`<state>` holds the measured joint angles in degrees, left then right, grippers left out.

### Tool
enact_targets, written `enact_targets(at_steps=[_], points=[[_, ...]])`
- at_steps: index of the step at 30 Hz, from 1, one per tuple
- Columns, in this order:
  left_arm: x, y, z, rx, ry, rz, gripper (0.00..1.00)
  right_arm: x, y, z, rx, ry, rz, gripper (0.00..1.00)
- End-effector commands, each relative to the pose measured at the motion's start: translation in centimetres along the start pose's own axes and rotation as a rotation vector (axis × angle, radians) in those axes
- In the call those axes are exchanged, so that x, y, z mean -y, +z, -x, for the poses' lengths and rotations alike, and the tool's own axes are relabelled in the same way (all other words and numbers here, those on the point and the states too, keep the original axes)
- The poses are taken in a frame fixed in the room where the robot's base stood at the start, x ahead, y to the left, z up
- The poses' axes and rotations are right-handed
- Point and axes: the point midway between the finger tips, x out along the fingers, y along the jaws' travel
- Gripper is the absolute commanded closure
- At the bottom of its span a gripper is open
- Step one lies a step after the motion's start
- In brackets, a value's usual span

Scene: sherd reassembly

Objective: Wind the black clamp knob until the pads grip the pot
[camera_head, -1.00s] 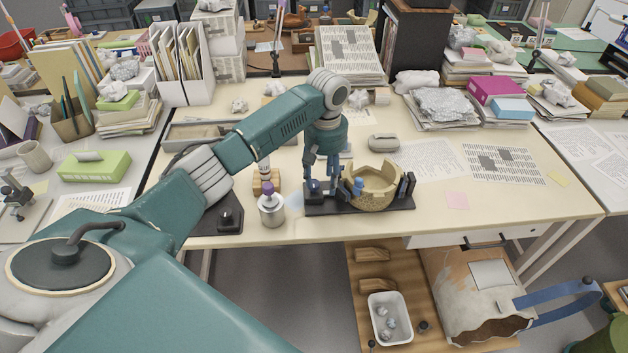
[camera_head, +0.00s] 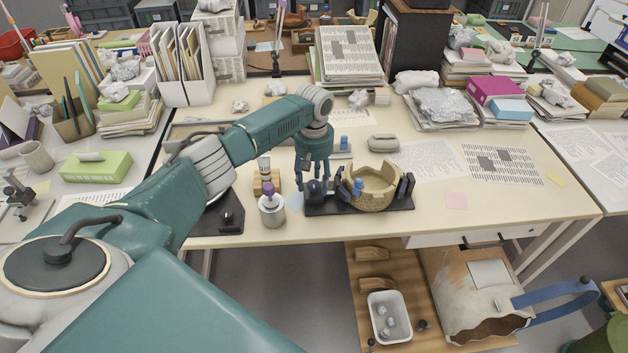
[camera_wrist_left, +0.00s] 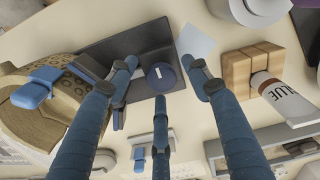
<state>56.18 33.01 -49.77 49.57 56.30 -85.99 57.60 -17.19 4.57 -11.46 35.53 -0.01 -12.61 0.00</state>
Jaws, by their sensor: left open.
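The black clamp knob (camera_head: 314,187) is at the left end of the black clamp base (camera_head: 340,210). In the left wrist view the knob (camera_wrist_left: 160,76) is round and dark with a white mark on its face. The tan pot (camera_head: 376,190) sits on the base, with a blue clip (camera_head: 358,186) on its rim and a dark pad (camera_head: 406,186) at its right. My left gripper (camera_head: 313,180) is open and points down over the knob, its fingers spread around it. I cannot tell whether any finger touches it. My right gripper is not in view.
A grey rounded object (camera_head: 383,143) lies behind the pot. Printed sheets (camera_head: 430,160) lie on the right; the table front is mostly clear.

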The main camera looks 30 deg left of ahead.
Motion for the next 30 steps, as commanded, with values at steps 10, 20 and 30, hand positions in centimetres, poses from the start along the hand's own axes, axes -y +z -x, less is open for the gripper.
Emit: enact_targets(at_steps=[10, 20, 30], points=[[0.01, 0.00, -0.33, 0.000, 0.000, 0.000, 0.57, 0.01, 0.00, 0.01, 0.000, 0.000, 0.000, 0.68], [0.05, 0.09, -0.36, 0.002, -0.001, -0.002, 0.95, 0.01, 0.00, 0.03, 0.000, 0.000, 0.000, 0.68], [0.11, 0.25, -0.44, 0.007, -0.003, -0.037, 0.95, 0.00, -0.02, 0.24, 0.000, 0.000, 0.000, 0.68]])
